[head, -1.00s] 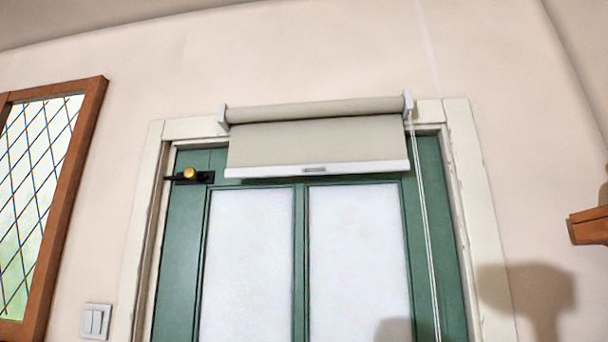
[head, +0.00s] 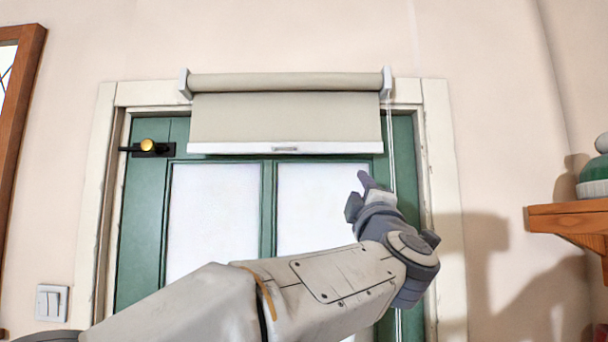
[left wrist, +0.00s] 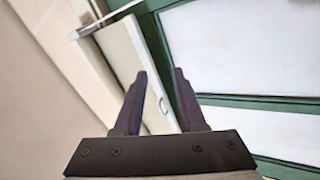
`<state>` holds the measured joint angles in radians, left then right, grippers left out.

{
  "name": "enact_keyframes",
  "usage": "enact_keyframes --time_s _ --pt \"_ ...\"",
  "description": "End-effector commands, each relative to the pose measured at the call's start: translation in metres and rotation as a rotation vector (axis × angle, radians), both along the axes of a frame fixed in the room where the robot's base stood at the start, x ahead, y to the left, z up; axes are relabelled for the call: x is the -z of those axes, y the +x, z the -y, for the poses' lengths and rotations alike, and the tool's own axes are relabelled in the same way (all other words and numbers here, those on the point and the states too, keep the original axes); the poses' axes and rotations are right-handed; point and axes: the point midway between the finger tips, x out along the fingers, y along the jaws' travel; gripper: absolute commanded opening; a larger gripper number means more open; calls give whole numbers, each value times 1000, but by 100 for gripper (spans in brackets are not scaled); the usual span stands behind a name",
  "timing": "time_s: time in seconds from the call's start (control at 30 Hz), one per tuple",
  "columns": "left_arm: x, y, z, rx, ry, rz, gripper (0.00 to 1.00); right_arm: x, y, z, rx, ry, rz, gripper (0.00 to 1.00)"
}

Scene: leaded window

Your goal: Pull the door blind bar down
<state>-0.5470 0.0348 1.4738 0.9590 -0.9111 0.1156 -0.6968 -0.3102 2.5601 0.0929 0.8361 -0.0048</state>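The door blind (head: 285,118) hangs partly unrolled from its roller over the top of the green door. Its white bottom bar (head: 230,148) is level, with a small grey tab (head: 285,149) in the middle. My left gripper (head: 357,192) is below the bar's right part in the head view, apart from it in the picture. In the left wrist view my two fingers (left wrist: 159,75) are apart with nothing held between them, and the pale bar with its tab (left wrist: 163,104) shows beyond the gap. My right gripper is not in view.
A pull cord (head: 391,150) hangs at the blind's right end. A wooden shelf (head: 560,218) with a green and white object (head: 594,180) juts from the right wall. A door latch (head: 148,147), a light switch (head: 51,303) and a wooden window frame (head: 25,110) are at left.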

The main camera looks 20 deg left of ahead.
Motion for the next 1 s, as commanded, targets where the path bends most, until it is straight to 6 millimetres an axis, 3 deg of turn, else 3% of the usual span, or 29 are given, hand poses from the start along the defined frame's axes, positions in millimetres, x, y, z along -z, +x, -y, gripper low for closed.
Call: enact_keyframes --time_s 0.03,0.1,0.2,0.37,0.7,1.0 --pt "-22 -7 -24 -74 -98 54 40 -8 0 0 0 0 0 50" --pt "-36 -17 -51 -159 -208 109 40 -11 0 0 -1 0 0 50" --pt "-44 -30 -76 -238 -311 157 40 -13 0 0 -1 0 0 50" --pt "-52 -32 -93 -283 -363 179 40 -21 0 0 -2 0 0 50" --pt "-84 5 -132 -285 -361 178 40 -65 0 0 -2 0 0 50" --pt "-95 26 -152 -281 -361 178 40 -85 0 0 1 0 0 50"
